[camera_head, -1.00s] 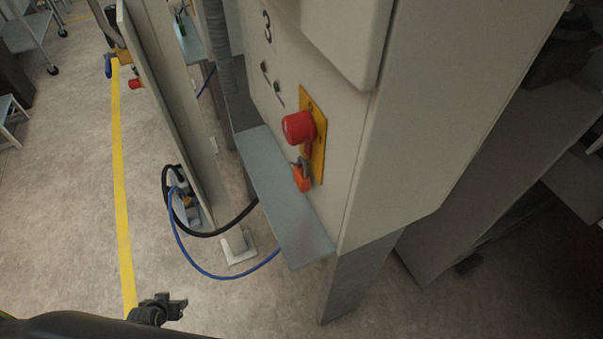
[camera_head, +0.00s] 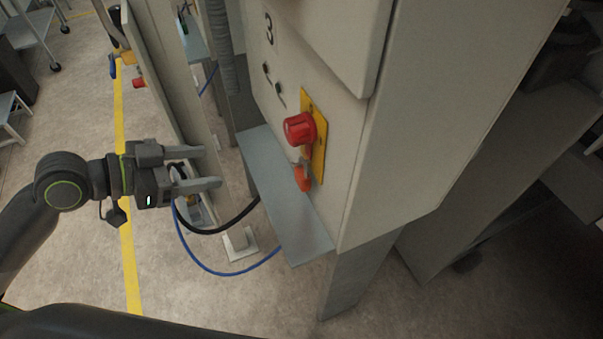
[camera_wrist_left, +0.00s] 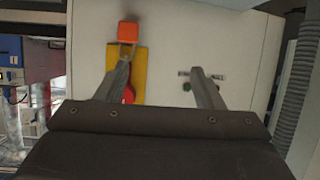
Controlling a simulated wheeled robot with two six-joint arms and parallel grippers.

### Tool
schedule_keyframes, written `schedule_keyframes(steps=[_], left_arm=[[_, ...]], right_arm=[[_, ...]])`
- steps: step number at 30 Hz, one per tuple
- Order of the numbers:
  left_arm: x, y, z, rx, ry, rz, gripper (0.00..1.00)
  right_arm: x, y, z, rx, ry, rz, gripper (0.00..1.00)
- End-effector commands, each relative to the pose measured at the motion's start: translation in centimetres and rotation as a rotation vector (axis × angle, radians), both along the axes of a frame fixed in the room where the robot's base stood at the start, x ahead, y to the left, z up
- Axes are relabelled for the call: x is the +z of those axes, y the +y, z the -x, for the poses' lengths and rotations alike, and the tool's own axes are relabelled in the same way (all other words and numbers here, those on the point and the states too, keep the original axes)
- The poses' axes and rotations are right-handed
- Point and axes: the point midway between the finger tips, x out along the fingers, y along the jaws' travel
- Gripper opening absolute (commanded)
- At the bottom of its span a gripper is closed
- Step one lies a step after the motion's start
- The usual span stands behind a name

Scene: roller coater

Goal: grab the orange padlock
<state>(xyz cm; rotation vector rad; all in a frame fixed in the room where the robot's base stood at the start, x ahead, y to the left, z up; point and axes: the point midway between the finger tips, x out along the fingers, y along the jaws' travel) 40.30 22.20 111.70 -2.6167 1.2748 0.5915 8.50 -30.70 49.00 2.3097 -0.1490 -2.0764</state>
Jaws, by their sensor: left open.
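The orange padlock (camera_head: 303,177) hangs below a red rotary switch (camera_head: 299,128) on a yellow plate (camera_head: 319,150) on the machine's pale side panel, just above a grey shelf (camera_head: 282,195). My left gripper (camera_head: 221,168) is open and empty, left of the padlock and apart from it, its fingers pointing right toward the panel. In the left wrist view the padlock (camera_wrist_left: 128,31) shows beyond the fingertips of the left gripper (camera_wrist_left: 162,72), above the yellow plate. One finger partly covers the plate and red switch there. My right gripper is not in view.
The grey shelf juts out under the padlock. An open door panel (camera_head: 165,85) stands behind my left gripper. A black hose (camera_head: 225,226) and a blue hose (camera_head: 215,272) loop near the floor. Open floor with a yellow line (camera_head: 128,265) lies at the left.

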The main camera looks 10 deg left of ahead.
Motion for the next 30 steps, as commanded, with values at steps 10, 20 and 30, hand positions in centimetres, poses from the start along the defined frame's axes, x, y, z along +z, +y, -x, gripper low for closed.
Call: schedule_keyframes(steps=[10, 20, 30], left_arm=[[1.5, -2.8, 3.2, -0.127, -0.01, -0.02, 0.62], [0.7, -4.4, 2.2, -0.124, -0.01, -0.017, 0.62], [-0.3, -6.1, 1.1, -0.123, -0.009, -0.018, 0.62]], right_arm=[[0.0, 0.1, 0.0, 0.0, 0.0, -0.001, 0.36], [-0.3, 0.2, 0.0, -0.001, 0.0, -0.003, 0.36], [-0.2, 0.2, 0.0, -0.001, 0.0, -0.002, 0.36]])
